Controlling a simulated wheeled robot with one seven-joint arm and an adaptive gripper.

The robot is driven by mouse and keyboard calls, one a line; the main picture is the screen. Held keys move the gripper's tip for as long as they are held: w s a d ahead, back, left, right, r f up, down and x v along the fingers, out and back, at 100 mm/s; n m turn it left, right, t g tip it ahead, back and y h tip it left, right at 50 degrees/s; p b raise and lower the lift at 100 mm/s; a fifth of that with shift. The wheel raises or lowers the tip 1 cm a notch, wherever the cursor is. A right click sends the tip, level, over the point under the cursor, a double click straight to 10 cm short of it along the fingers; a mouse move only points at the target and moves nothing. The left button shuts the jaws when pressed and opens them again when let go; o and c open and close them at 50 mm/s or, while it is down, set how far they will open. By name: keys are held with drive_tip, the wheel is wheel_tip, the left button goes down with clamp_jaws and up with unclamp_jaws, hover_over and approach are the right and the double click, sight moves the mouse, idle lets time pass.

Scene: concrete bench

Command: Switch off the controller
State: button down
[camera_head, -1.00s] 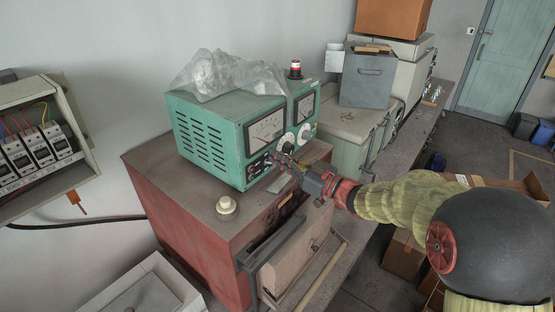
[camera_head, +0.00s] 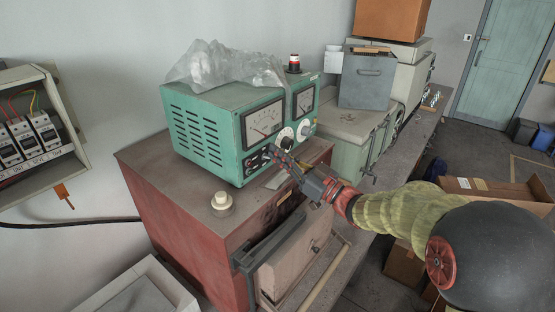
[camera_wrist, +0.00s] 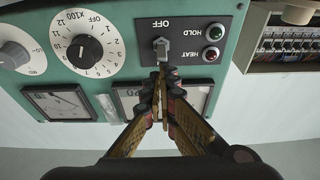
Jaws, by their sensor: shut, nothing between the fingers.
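The controller (camera_head: 205,125) is a green metal box with side vents, two meters and a dark switch panel at the lower front. In the wrist view its black switch plate (camera_wrist: 146,54) bears a light grey toggle (camera_wrist: 161,45) beside the word OFF. HOLD and HEAT are printed by a green lamp (camera_wrist: 215,32) and a red lamp (camera_wrist: 209,55). My gripper (camera_wrist: 162,74) is shut and empty, its tips right by the toggle; whether they touch it is unclear. In the head view my gripper (camera_head: 271,152) is at the controller's lower front.
The controller stands on a red cabinet (camera_head: 200,240) with a cream knob (camera_head: 222,202) on top. Crumpled clear plastic (camera_head: 222,68) and a red-and-white beacon (camera_head: 294,63) lie on top of it. A dial (camera_wrist: 85,50) sits beside the switch plate. A breaker box (camera_head: 45,130) is at left.

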drive_tip(key=shift+s+d+f+t+y+b, duration=0.15)
drive_tip(key=shift+f+t+y+b, duration=0.9)
drive_tip(key=shift+b, duration=3.4)
drive_tip(key=shift+r+p, duration=0.3)
drive_tip(key=shift+p, duration=0.15)
drive_tip(key=shift+f, duration=0.1)
